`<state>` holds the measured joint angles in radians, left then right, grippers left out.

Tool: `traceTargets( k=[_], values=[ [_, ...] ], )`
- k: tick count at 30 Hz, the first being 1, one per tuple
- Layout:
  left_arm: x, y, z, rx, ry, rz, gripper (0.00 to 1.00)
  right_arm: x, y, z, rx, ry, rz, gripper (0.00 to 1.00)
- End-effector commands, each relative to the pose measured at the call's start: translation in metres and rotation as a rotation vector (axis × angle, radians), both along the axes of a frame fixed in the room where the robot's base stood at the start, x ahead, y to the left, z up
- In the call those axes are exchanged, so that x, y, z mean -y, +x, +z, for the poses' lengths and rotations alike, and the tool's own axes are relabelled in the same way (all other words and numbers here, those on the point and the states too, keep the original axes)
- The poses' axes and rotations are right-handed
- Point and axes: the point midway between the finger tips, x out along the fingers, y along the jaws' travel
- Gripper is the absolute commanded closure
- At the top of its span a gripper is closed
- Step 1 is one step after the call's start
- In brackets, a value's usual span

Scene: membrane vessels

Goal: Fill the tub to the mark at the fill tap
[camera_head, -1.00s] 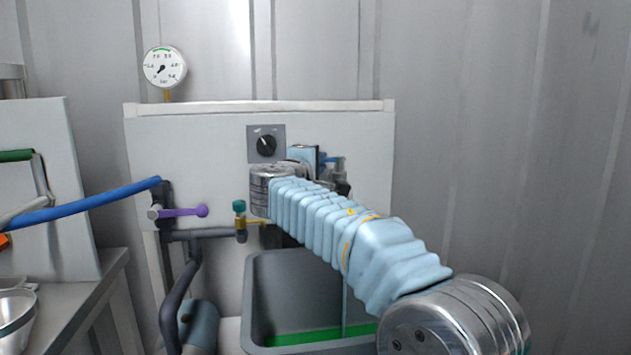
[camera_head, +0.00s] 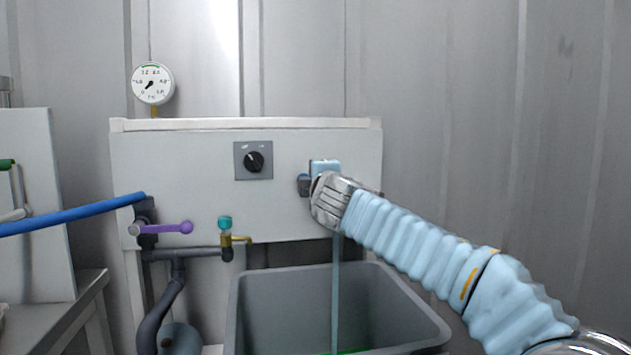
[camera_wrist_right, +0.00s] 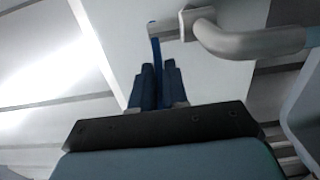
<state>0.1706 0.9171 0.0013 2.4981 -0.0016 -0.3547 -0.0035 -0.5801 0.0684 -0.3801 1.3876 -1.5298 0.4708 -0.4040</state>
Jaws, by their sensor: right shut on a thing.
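The grey tub (camera_head: 415,308) stands below the white panel, its bottom cut off by the frame. A thin bluish stream of water (camera_head: 336,285) falls into it. A green band (camera_head: 350,352) shows low inside the tub; the water level cannot be made out. My right gripper (camera_head: 307,184) is at the panel, its fingers largely hidden by my wrist in the head view. In the right wrist view, my right gripper (camera_wrist_right: 158,88) is shut on the blue tap lever (camera_wrist_right: 155,48), beside the grey tap pipe (camera_wrist_right: 245,40). My left gripper is out of view.
The panel (camera_head: 180,180) carries a black dial (camera_head: 254,161), a purple-handled valve (camera_head: 175,228) with a blue hose (camera_head: 75,215), and a small teal-topped brass tap (camera_head: 226,226). A pressure gauge (camera_head: 152,84) is above. A metal bench (camera_head: 60,310) stands at left.

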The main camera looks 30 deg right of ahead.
Motion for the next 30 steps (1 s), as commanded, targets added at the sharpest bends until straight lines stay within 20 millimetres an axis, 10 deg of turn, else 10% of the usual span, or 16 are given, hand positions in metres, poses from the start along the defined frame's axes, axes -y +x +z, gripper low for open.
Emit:
traceTargets(
  k=[8,13,23,30],
  values=[
    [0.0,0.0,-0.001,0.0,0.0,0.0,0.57,-0.009,0.002,-0.004,-0.006,0.0,0.018,1.0],
    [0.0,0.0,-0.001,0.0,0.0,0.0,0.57,-0.009,0.002,-0.004,-0.005,-0.001,0.016,0.65],
    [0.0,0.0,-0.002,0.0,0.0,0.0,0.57,-0.004,-0.002,-0.003,-0.003,0.0,0.007,0.65],
    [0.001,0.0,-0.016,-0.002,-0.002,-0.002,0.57,-0.015,-0.041,-0.005,-0.001,0.002,0.01,0.65]
  ],
)
